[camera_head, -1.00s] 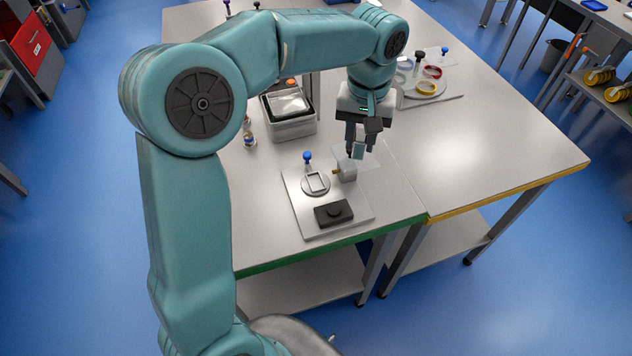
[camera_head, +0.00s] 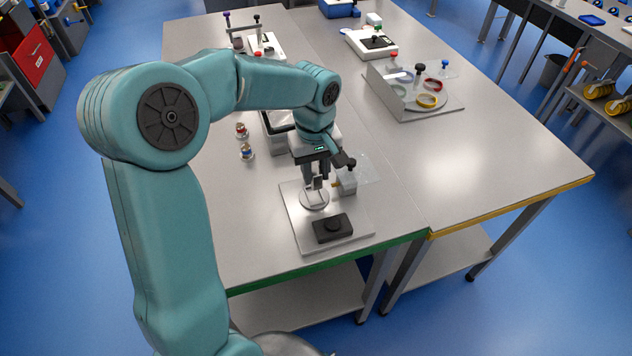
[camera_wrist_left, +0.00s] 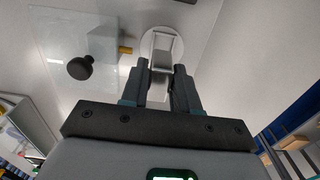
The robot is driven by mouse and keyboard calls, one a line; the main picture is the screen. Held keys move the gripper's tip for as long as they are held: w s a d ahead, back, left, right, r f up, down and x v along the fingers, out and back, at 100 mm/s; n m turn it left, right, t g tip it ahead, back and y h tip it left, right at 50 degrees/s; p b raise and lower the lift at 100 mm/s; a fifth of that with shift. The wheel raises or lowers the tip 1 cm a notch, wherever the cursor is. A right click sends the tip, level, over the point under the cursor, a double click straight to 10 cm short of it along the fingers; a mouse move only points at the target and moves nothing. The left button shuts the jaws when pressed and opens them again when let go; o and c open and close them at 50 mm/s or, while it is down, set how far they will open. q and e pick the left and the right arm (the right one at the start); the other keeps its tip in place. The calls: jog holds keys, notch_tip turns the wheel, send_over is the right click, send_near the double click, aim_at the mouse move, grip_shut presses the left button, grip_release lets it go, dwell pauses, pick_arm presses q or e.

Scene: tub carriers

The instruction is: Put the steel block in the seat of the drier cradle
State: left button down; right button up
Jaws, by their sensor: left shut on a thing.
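The drier cradle appears to be the pale base plate (camera_head: 296,222) near the front edge of the table, with a round disc (camera_head: 314,203) as its seat. The disc also shows in the wrist view (camera_wrist_left: 176,44). My left gripper (camera_head: 315,180) points down right over the disc. It is shut on the steel block (camera_head: 314,186), a small pale grey piece between its fingertips, also seen in the wrist view (camera_wrist_left: 161,58). The fingers partly hide the block and the seat opening. I cannot tell whether the block touches the seat. My right gripper is out of view.
On the same plate are a black block (camera_head: 333,229) and a grey block (camera_head: 347,186) with a black knob (camera_head: 351,163) and clear sheet (camera_wrist_left: 55,45), close beside my gripper. Small bottles (camera_head: 246,152) stand left. The table's front right is clear.

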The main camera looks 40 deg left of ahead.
aim_at(315, 183)
pick_arm(q)
jog(key=f, duration=0.3)
jog(key=shift+s+f, duration=0.25)
jog(key=shift+s, duration=0.05)
jog(key=shift+w+d+f, duration=0.1)
jog(key=shift+f, duration=0.25)
jog(key=c, duration=1)
grip_release()
jog(key=shift+o, duration=0.8)
jog(key=shift+w+a+f, duration=0.15)
jog(key=shift+a, duration=0.05)
jog(key=shift+d+r, duration=0.1)
jog(key=shift+r, duration=0.1)
notch_tip(315, 183, up, 12)
jog(key=shift+f, duration=0.1)
jog(key=shift+s, duration=0.2)
